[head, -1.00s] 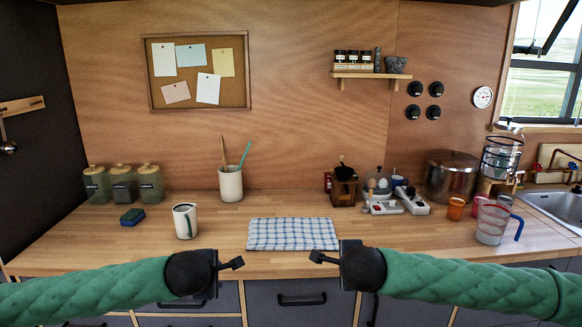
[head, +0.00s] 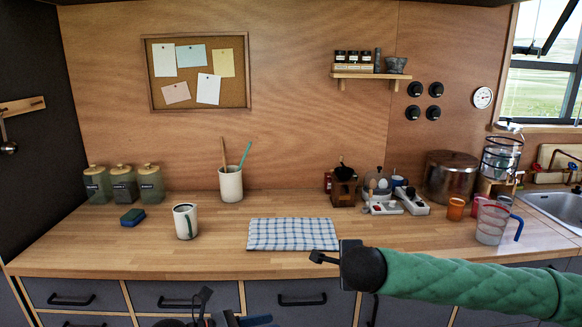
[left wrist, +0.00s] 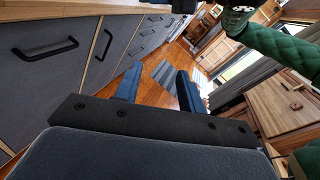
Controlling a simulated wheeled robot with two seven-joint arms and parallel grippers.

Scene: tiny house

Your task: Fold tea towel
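The blue-and-white checked tea towel (head: 292,234) lies flat on the wooden counter near its front edge, in the head view. No gripper touches it. My left gripper (left wrist: 158,85) is open and empty in the left wrist view, its two blue fingers apart over the floor beside the drawers. In the head view only a small part of it shows at the bottom edge, below the counter front. My right gripper (head: 320,257) is just in front of the towel's right front corner, pointing left; the gap between its fingers cannot be made out.
A white jug (head: 185,222) stands left of the towel, with a blue-green sponge (head: 132,217) farther left. A utensil pot (head: 231,184) and a coffee grinder (head: 343,187) stand behind. A measuring jug (head: 492,224) is at the right. The counter around the towel is clear.

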